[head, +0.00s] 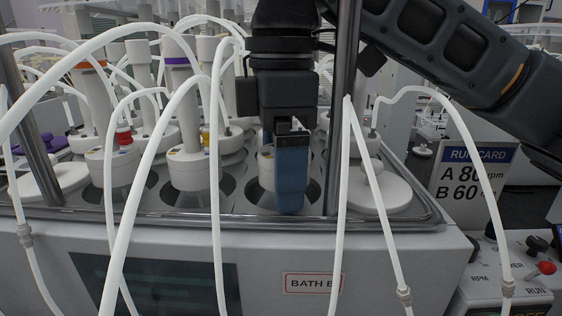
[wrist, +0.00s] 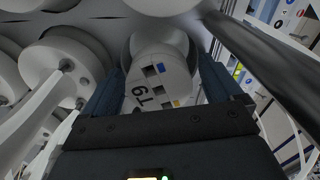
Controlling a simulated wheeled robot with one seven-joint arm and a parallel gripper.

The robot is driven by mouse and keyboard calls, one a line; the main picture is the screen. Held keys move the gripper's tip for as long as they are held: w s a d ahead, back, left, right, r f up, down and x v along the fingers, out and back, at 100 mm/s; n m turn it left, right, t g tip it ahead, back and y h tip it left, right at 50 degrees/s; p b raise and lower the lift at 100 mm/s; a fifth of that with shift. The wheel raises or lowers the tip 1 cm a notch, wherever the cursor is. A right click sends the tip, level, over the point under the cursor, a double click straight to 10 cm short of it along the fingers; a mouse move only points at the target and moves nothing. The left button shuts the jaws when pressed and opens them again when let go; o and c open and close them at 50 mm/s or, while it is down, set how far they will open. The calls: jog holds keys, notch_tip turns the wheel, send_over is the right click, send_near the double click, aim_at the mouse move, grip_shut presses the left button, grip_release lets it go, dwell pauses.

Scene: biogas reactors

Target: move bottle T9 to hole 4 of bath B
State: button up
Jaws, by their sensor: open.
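Bottle T9 (wrist: 158,82) shows in the wrist view as a white cap with "T9" and small dark, blue and yellow marks. It lies between the two blue fingers of my gripper (wrist: 165,92), which are open around it. In the head view my gripper (head: 290,165) points down over the front row of bath B (head: 390,258), and its blue finger hides most of the white bottle (head: 266,165) behind it. Bath B carries a "BATH B" label. I cannot make out any hole numbers, so I cannot tell which hole is number 4.
White hoses (head: 214,200) arch across the front. A metal post (head: 344,110) rises right beside my gripper. A white disc-shaped lid (head: 385,190) lies to the right, near a run card (head: 468,183).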

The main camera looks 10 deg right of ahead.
notch_tip(320, 180, up, 8)
jog(key=shift+p, duration=0.3)
dwell(0.7)
notch_tip(320, 180, up, 9)
jog(key=p, duration=0.9)
jog(key=shift+r, duration=0.1)
jog(key=shift+r+p, duration=0.4)
jog(key=shift+p, duration=0.2)
